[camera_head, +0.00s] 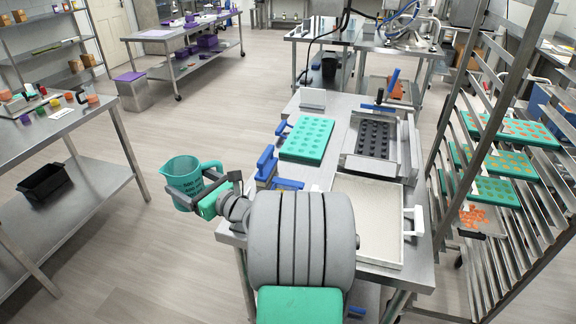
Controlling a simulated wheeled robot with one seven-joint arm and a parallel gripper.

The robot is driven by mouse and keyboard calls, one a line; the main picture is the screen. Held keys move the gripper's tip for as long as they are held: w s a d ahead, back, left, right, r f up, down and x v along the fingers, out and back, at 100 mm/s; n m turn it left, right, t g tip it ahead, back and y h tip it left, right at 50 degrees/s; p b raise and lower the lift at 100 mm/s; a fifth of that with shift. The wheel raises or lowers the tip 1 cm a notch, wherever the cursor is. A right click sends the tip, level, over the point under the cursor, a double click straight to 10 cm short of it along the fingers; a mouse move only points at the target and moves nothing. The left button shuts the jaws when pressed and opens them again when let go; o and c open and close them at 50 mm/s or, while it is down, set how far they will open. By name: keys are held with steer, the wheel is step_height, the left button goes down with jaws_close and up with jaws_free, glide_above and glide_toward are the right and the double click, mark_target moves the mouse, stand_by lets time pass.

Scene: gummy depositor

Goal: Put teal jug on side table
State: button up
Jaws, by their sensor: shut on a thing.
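The teal jug (184,172) is a tall measuring jug with dark markings and a handle on its right. It is held upright over the open floor, left of the central steel table. My gripper (197,203) is shut on the jug, and its dark fingers show around the jug's lower part. My arm, seen from behind, hides the near end of the central table. A steel side table (90,128) stands at the left with colourful small items at its far end. It is not clear from this view alone whether this is the task's side table.
The central table (338,112) holds a teal mould (307,139), a dark mould (373,138) and a pale tray (367,197). A rack (440,165) with trays stands at the right. A black bin (44,182) sits on the left table's lower shelf. Floor between the tables is clear.

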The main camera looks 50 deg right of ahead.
steer(key=s+d+r+m+h+b, duration=0.15)
steer(key=s+d, duration=0.35)
steer(key=d, duration=0.5)
steer(key=s+d+m+h+b, duration=0.1)
steer(key=s+d+h+b, duration=0.3)
steer(key=d, duration=0.6)
steer(key=s+d+r+m+h, duration=0.1)
steer(key=s+d+m, duration=0.1)
steer(key=s+d, duration=0.65)
steer(key=shift+g, duration=0.4)
steer(key=shift+w+d+f, duration=1.75)
steer(key=shift+d+f, duration=0.2)
steer(key=shift+f, duration=0.2)
steer(key=shift+w+d+f, duration=1.7)
steer(key=shift+d+f, duration=0.3)
steer(key=shift+f, duration=0.2)
steer(key=shift+w+d+f, duration=1.75)
steer(key=shift+d+f, duration=0.2)
steer(key=shift+f, duration=0.2)
steer(key=shift+f, duration=0.2)
steer(key=o, duration=2)
